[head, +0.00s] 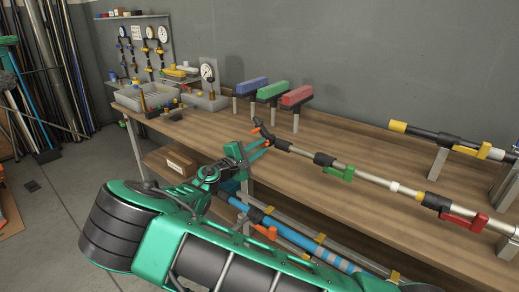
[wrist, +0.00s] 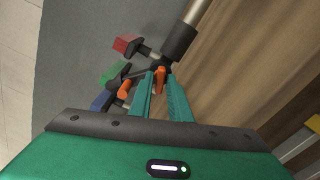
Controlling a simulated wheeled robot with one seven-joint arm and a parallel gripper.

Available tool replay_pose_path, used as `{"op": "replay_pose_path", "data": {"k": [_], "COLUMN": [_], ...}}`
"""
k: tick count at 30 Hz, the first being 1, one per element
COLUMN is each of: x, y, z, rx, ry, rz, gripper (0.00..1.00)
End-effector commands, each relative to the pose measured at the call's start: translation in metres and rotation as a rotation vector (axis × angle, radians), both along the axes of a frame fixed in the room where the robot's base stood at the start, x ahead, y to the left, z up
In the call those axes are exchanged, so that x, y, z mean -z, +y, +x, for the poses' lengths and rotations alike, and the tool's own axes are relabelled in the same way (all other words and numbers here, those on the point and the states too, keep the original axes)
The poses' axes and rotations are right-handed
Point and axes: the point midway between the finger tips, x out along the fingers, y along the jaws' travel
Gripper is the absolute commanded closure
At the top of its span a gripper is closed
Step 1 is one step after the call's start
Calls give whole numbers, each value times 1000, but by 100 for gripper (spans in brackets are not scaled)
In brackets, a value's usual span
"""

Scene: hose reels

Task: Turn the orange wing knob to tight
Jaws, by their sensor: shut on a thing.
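The orange wing knob (wrist: 159,77) is at the near end of a long pole, by its black fitting. In the wrist view one orange wing sits between the fingertips of my gripper (wrist: 160,85). In the head view my gripper (head: 266,148) reaches the pole's end from the left, over the table's front edge, and is shut on the knob. A second orange piece (wrist: 125,89) shows just left of the fingers; I cannot tell whether it is the knob's other wing. Much of the knob is hidden by the fingers, and no tight mark is readable.
The silver pole (head: 387,182) runs right along the wooden table (head: 340,145), with a green lever (head: 340,173) and a red lever (head: 464,219). Blue, green and red blocks (head: 297,97) stand on posts behind. Blue and grey poles (head: 295,235) lie below the tabletop.

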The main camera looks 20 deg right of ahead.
Motion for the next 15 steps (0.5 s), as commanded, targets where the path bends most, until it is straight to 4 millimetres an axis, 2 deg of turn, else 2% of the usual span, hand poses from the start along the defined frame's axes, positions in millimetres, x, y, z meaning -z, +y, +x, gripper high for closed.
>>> {"op": "replay_pose_path", "data": {"k": [8, 15], "x": [2, 3], "y": [0, 0], "z": [0, 0], "rx": [1, 2], "ry": [-71, -222], "rz": [58, 170], "gripper": [100, 100]}}
